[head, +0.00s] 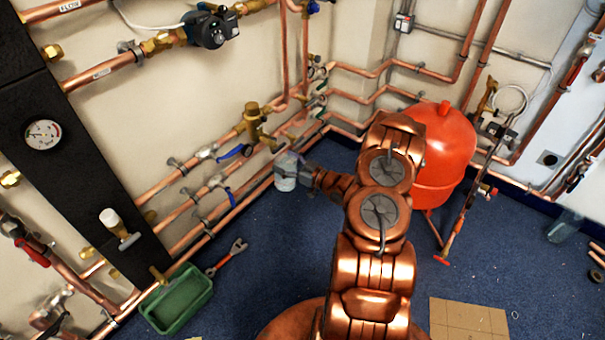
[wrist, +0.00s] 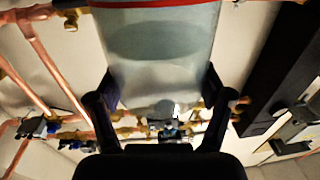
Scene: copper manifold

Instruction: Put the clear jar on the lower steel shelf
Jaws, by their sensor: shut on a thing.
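The clear jar (wrist: 155,50) fills the upper middle of the wrist view, between the two dark fingers of my gripper (wrist: 158,95). The fingers touch its sides, and pipes show blurred through its wall. In the head view the jar is a small pale shape (head: 285,171) at the end of my arm, held in my gripper (head: 298,170) in front of the wall pipes. I cannot tell its exact height above the floor. No steel shelf shows in either view.
Copper pipes with valves (head: 253,120) run along the left wall. A red tank (head: 440,150) stands in the corner to the right. A green tray (head: 178,300), a red wrench (head: 228,256), a cardboard sheet (head: 465,318) and a clear container (head: 565,226) lie on the blue floor.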

